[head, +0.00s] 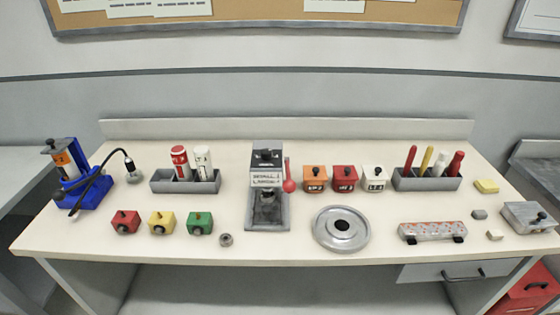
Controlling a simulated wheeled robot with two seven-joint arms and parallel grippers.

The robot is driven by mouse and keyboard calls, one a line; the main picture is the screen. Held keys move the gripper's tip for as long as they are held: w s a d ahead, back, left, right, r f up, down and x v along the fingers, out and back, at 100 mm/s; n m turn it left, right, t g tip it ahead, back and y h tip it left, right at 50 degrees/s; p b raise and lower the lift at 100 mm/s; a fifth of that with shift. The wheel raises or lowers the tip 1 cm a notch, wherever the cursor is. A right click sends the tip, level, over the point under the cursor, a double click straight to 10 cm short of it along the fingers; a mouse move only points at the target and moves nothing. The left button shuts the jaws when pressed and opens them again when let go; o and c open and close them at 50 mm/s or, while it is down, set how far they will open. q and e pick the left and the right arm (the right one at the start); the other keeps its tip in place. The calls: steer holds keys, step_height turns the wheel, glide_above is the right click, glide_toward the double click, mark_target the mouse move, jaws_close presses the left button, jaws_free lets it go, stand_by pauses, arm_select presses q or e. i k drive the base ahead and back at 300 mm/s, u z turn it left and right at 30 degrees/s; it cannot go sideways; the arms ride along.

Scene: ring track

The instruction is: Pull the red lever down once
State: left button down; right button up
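The red lever (287,176) is on the right side of a grey machine (254,215) near the middle of the table. A thin red bar runs up from a round red knob, and the knob hangs at its lower end, level with the lower part of the machine's head. The machine has a labelled upper block and a flat grey base with a dark part in it. Neither of my grippers is in view, and nothing touches the lever.
An orange box (315,179) stands close to the lever's right, with red and white boxes beyond. A round metal plate (341,230) lies in front of them. A green box (200,223) and a small grey nut (226,240) are left of the machine. The table's front strip (270,250) is clear.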

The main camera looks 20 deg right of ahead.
mark_target(289, 186)
steer(key=k, duration=0.5)
steer(key=u, duration=1.7)
steer(key=i, duration=0.85)
steer(key=z, duration=1.8)
